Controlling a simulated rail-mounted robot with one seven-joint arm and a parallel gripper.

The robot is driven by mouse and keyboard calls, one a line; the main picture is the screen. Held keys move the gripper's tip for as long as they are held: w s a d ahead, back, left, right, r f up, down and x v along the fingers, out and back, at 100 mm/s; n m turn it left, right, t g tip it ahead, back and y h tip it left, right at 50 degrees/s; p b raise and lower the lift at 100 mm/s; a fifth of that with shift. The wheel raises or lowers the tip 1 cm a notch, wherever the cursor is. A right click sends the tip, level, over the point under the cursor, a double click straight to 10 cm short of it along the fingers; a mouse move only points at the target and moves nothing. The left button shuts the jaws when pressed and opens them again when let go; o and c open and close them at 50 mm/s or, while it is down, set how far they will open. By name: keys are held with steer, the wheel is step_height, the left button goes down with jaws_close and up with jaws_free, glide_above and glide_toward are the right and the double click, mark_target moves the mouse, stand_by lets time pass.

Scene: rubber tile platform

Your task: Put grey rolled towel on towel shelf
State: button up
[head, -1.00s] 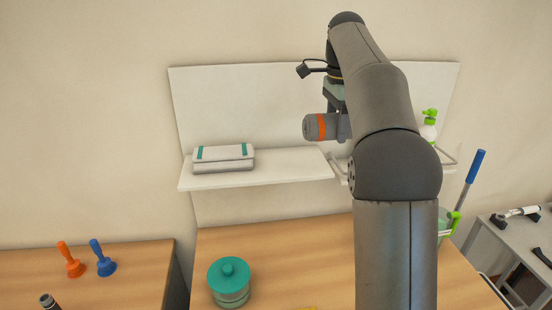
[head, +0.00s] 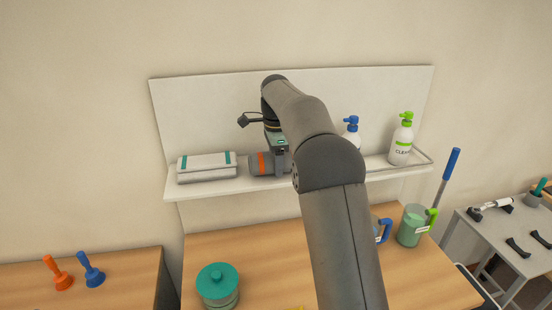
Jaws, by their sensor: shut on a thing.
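The grey rolled towel (head: 259,164) has an orange band and lies sideways at shelf level, just right of the folded towels. My gripper (head: 279,150) is shut on its right part from above. Part of the roll is hidden behind my gripper and arm. The white towel shelf (head: 205,189) runs along a white back panel. The roll appears to be at or just above the shelf surface; I cannot tell whether it touches.
Folded white towels with teal stripes (head: 206,167) sit at the shelf's left. A blue-topped bottle (head: 351,130) and a green-topped bottle (head: 401,140) stand at the right. Below, a teal-lidded jar (head: 217,285) and a green jug (head: 412,225) stand on the wooden counter (head: 265,255).

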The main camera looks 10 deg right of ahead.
steer(key=shift+f, duration=0.2)
steer(key=o, duration=1.1)
steer(key=shift+c, duration=0.2)
